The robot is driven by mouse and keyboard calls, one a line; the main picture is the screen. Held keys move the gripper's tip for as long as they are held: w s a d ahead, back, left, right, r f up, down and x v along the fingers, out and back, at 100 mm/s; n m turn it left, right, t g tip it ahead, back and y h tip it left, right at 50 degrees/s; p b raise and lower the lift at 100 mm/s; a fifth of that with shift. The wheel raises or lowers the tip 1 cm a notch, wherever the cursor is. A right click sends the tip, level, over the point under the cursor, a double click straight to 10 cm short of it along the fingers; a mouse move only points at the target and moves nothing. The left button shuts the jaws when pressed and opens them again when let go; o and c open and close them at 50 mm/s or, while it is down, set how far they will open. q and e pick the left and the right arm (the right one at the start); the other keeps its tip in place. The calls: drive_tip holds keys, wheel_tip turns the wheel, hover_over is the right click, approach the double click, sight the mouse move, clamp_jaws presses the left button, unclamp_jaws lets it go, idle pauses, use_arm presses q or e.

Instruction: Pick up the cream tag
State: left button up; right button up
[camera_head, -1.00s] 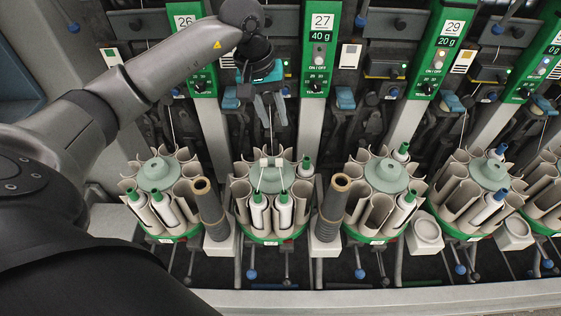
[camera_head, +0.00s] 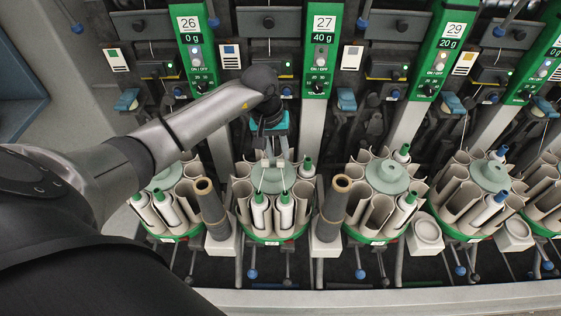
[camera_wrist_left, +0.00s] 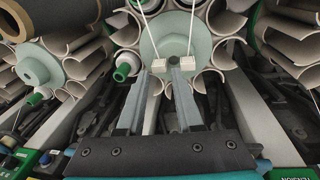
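Two small cream-white tags, a left one (camera_wrist_left: 161,66) and a right one (camera_wrist_left: 192,66), sit at the green-grey centre disc (camera_wrist_left: 160,40) of the bobbin magazine under unit 27. A white thread runs from each, towards two white bobbins (camera_head: 272,210) with green tips. I cannot tell which one the task means. My left gripper (camera_head: 272,157) is over this magazine; its two grey fingers (camera_wrist_left: 170,72) are apart with nothing seen held between them. The fingertips reach close to the tags in the wrist view; whether they touch is unclear. My right gripper is not in view.
Similar magazines stand on both sides, one (camera_head: 386,178) to the right. Brown-topped dark tubes (camera_head: 335,200) flank the middle magazine. Green unit panels (camera_head: 321,50) rise behind. A bobbin with a green tip (camera_wrist_left: 125,70) stands left of the fingers.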

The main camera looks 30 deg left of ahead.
sight(279, 161)
use_arm(q)
drive_tip(key=shift+w+d+f, duration=0.1)
drive_tip(key=shift+f, duration=0.6)
drive_tip(key=shift+w+d+f, duration=0.1)
drive_tip(key=shift+f, duration=0.6)
drive_tip(key=c, duration=0.5)
drive_tip(key=shift+c, duration=0.2)
drive_tip(key=shift+r, duration=0.1)
wheel_tip(279, 161, up, 23)
drive_tip(key=p, duration=0.2)
